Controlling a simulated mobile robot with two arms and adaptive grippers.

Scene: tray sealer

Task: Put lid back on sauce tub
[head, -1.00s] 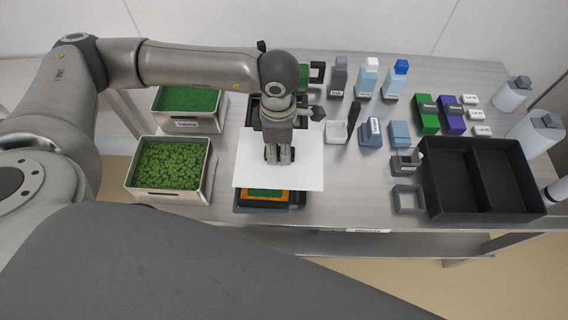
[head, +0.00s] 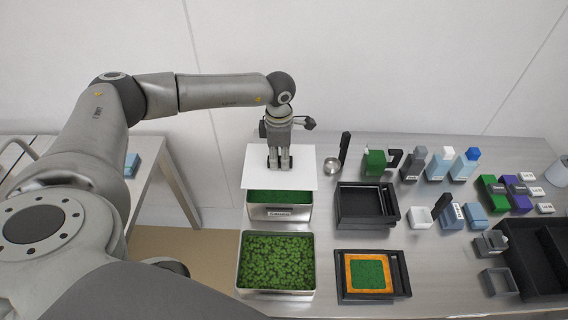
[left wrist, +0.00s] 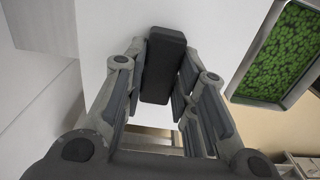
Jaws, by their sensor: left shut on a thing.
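My left gripper (head: 279,165) is shut on the dark handle (left wrist: 164,65) of a flat white lid (head: 305,172). The lid also shows in the left wrist view (left wrist: 215,35). I hold it level above the back part of the far metal tub (head: 257,213), which has a smooth green filling and a label on its front. The lid hides that tub's back part; a front strip of the filling shows. I cannot tell whether lid and tub touch. My right gripper is not in view.
A metal tub of leafy green pieces (head: 240,262) stands in front of the far tub. The wall is close behind.

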